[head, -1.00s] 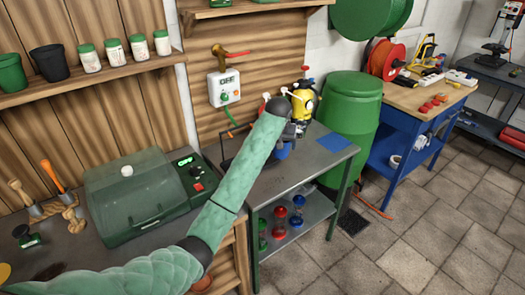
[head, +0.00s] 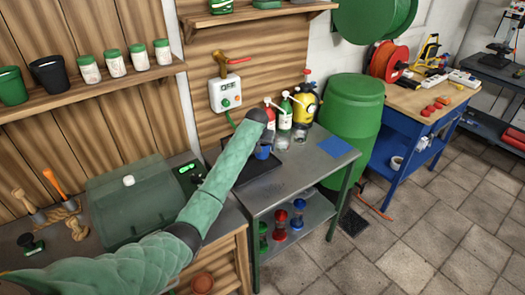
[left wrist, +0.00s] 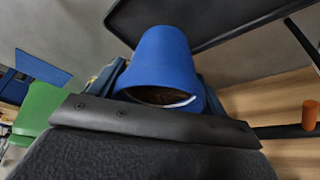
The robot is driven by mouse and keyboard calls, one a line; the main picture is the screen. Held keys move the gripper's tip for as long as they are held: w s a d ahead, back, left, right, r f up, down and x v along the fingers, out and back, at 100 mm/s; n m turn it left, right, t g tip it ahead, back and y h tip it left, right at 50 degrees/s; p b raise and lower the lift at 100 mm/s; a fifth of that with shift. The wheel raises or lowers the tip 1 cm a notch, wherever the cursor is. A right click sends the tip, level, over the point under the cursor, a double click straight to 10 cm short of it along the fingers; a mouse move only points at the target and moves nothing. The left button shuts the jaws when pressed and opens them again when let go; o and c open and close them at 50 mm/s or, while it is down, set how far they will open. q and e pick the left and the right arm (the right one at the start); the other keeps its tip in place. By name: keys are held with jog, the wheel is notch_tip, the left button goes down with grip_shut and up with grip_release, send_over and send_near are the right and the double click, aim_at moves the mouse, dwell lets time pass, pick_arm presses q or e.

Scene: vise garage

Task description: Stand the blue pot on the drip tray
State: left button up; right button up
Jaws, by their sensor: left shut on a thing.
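The blue pot (head: 262,153) is held by my left gripper (head: 263,143), which is shut on it. In the left wrist view the pot (left wrist: 165,62) fills the middle, its wide opening toward the camera. The black drip tray (head: 262,173) lies on the grey metal bench, and its dark rim (left wrist: 215,38) shows behind the pot in the left wrist view. In the head view the pot overlaps the tray's far right part. I cannot tell whether it touches the tray. My forearm hides part of the tray. My right gripper is not in view.
Red, green and yellow bottles (head: 304,103) stand behind the pot, with small glasses (head: 300,137) beside it. A wall box with a tap (head: 226,92) is above. A blue mat (head: 334,147) lies on the bench's right side. A green lidded box (head: 135,205) stands left.

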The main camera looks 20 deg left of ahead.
aim_at(263, 153)
pick_arm(q)
jog(key=shift+f+p, duration=0.3)
jog(key=shift+f, duration=0.3)
notch_tip(263, 153, down, 2)
jog(key=shift+f+p, duration=0.15)
jog(key=shift+p, duration=0.45)
jog(key=shift+f, duration=0.25)
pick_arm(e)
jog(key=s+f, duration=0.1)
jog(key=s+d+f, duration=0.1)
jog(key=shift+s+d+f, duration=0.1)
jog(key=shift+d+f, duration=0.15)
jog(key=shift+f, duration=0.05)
pick_arm(q)
jog(key=shift+f, duration=0.1)
jog(key=o, duration=1.1)
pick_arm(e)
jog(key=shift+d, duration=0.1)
